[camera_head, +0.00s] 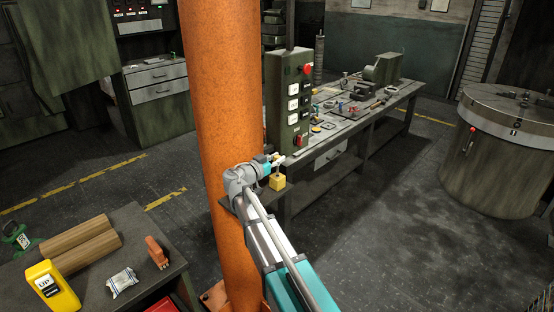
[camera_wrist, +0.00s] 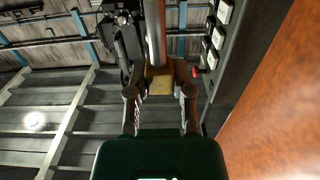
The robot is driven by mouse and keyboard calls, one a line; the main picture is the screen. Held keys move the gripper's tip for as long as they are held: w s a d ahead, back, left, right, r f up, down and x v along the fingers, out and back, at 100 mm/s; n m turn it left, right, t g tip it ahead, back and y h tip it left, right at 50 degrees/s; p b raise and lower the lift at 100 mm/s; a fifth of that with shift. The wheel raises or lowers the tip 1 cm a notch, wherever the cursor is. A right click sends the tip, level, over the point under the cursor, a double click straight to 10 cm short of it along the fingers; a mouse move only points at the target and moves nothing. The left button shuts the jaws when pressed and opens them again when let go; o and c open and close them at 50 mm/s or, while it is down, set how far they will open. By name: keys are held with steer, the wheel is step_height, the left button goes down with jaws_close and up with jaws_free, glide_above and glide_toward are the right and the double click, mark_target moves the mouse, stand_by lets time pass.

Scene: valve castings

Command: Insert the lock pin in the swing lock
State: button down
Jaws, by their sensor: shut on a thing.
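My gripper (camera_head: 279,161) is at the end of my outstretched arm, beside the orange column and just below the control box. In the wrist view my gripper (camera_wrist: 160,92) is shut on a small tan, brass-like block (camera_wrist: 160,86) between its two fingertips. A grey rod-like shape (camera_wrist: 155,35) rises above the block; I cannot tell whether they join. In the head view a small yellow block (camera_head: 277,183) with a thin stem shows just under my gripper, near the bench corner. I cannot tell whether it hangs or rests. I cannot identify the lock pin or swing lock with certainty.
The orange column (camera_head: 229,90) stands close to my arm and fills the wrist view's right side (camera_wrist: 275,110). The control box (camera_head: 289,100) is close above my gripper. The workbench (camera_head: 345,132) carries several small parts. A side table (camera_head: 118,240) is at front left.

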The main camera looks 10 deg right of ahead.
steer(key=shift+f+b, duration=0.85)
steer(key=shift+c, duration=2.1)
jaws_free()
steer(key=shift+s+a, duration=0.1)
